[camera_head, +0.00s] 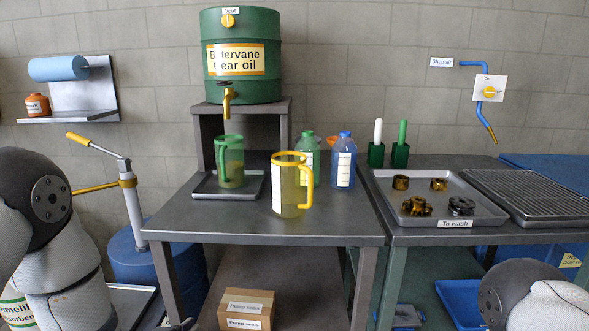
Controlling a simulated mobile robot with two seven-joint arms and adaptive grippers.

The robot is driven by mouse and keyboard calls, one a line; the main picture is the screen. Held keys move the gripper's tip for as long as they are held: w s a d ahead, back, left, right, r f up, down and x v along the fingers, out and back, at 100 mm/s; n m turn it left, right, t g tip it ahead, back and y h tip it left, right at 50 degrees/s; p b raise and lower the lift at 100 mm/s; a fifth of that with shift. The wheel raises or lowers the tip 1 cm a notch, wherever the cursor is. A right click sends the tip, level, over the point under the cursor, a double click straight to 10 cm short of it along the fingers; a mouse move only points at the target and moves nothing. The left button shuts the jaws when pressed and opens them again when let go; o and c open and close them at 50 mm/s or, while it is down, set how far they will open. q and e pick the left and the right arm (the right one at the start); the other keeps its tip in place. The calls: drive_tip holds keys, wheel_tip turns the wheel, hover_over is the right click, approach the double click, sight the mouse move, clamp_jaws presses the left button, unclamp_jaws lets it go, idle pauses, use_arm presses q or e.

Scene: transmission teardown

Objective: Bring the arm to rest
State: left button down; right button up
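My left arm (55,235) comes in at the left edge, with a dark round joint above a pale link that runs down out of the picture. My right arm (535,297) shows only as a dark joint and pale link in the bottom right corner. Neither gripper can be made out in this view, so what they hold is hidden. Both visible arm parts are in front of the tables and apart from the vessels on them. A small dark piece shows at the bottom edge, left of the cardboard box, too cut off to identify.
A yellow jug (290,190) stands near the middle table's (240,225) right side. A green jug (229,165) stands on a tray under the oil drum's (241,85) tap. The "To wash" tray (385,190) holds several metal parts. A lever pump (132,200) stands beside my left arm.

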use_arm(q)
drive_tip(key=s+f+g, duration=0.5)
drive_tip(key=s+f, duration=0.6)
drive_tip(key=s, duration=0.3)
drive_tip(key=s+a+f+g, duration=0.1)
drive_tip(key=s+g, duration=0.3)
drive_tip(key=s, duration=1)
drive_tip(key=s+a+f+g, duration=0.1)
drive_tip(key=s+g, duration=0.4)
drive_tip(key=s, duration=0.9)
drive_tip(key=shift+f+n+g+y, duration=0.3)
drive_tip(key=shift+f, duration=0.1)
